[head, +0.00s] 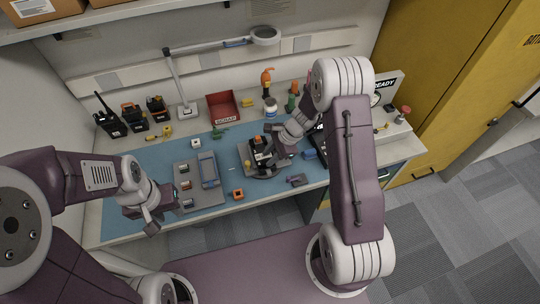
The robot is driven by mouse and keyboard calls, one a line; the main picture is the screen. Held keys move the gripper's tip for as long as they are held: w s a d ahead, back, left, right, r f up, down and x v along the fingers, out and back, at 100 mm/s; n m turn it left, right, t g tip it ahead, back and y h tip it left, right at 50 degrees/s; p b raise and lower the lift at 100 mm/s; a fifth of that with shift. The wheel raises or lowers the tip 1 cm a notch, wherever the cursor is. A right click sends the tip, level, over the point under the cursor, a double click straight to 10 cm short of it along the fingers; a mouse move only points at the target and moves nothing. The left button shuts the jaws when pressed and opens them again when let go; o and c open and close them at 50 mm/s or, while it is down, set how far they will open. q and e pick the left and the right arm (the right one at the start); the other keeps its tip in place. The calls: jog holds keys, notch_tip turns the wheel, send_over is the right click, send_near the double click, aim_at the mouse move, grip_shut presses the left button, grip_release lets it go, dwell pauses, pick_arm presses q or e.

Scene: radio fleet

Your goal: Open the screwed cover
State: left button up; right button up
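A dark radio-like device with an orange part (257,141) sits in a grey holder (246,161) on the blue mat (225,195). My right gripper (268,154) is low over this device and hides part of it. I cannot tell whether its fingers are open or touch the device. The cover and its screws are too small or hidden to make out. My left gripper (155,222) hangs by the front left edge of the bench, apart from the device. Its finger opening is not clear.
A grey tray (187,165) with small coloured parts lies on the mat's left side. Several radios (133,115) stand at the back left. A red bin (223,105), a lamp (187,108) and a white bottle (270,107) stand behind.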

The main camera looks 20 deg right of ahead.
grip_shut()
dwell(1.4)
